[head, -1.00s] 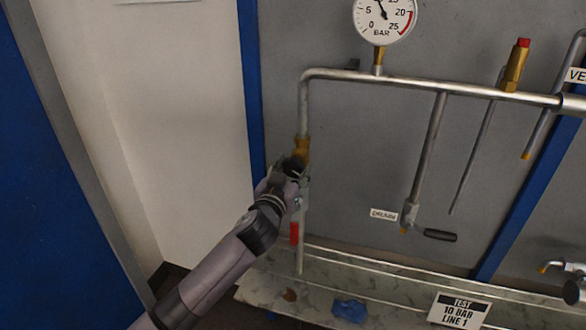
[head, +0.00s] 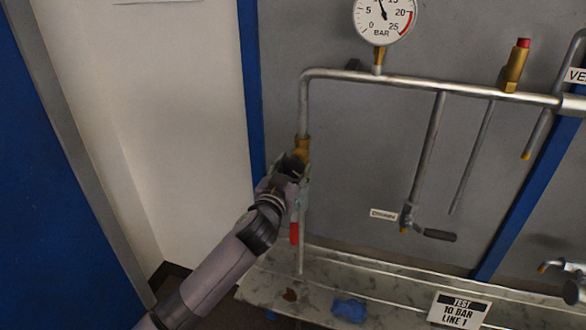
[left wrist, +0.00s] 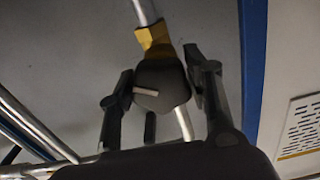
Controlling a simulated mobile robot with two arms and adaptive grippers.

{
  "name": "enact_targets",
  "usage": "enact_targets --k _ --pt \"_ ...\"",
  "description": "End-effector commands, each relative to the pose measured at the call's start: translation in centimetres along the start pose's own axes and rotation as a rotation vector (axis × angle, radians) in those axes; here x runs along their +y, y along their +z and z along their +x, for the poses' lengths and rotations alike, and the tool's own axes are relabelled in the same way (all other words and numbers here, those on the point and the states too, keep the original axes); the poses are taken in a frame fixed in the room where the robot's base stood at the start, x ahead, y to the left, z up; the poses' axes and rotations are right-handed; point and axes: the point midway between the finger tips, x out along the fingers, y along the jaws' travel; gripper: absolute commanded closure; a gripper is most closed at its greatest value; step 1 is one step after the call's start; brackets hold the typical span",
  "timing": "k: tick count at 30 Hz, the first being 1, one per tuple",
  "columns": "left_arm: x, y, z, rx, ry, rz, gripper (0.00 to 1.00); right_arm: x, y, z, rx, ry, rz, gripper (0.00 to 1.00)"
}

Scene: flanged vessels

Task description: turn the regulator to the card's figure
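The regulator is a brass body (head: 302,147) with a dark round knob below it, on the left pipe. In the left wrist view the knob (left wrist: 165,82) shows a pale pointer mark toward the left. My left gripper (head: 292,168) has its fingers on both sides of the knob, seemingly in contact. It also shows in the left wrist view (left wrist: 160,80). The pressure gauge (head: 384,18) in BAR is cut off at the top; its needle points up and slightly left, between 5 and 20. The card (head: 459,311) reads TEST 10 BAR LINE 1. My right gripper is not seen.
A red-handled valve (head: 295,233) hangs just below the gripper. A drain valve with a dark lever (head: 439,235) and a brass fitting with a red cap (head: 517,65) are to the right. A blue cloth (head: 349,310) lies on the ledge.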

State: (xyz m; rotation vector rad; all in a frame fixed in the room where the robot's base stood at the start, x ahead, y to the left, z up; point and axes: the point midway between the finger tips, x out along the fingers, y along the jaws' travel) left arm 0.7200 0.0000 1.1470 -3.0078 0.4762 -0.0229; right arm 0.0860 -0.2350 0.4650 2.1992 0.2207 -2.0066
Motion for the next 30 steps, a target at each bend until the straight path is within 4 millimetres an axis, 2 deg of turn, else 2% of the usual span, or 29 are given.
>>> enact_targets --k 9,20,25,30 --pt "0.0 0.0 0.0 0.000 0.000 0.000 0.34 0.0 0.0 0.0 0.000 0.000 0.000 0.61" --pt "0.0 0.1 -0.4 0.000 0.000 -0.001 0.34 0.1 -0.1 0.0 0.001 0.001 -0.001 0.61" --pt "0.0 0.1 -2.7 0.000 0.001 -0.003 0.34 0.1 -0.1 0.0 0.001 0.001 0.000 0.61" --pt "0.0 0.1 -6.3 -0.001 0.001 -0.002 0.34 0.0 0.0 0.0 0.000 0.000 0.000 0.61"
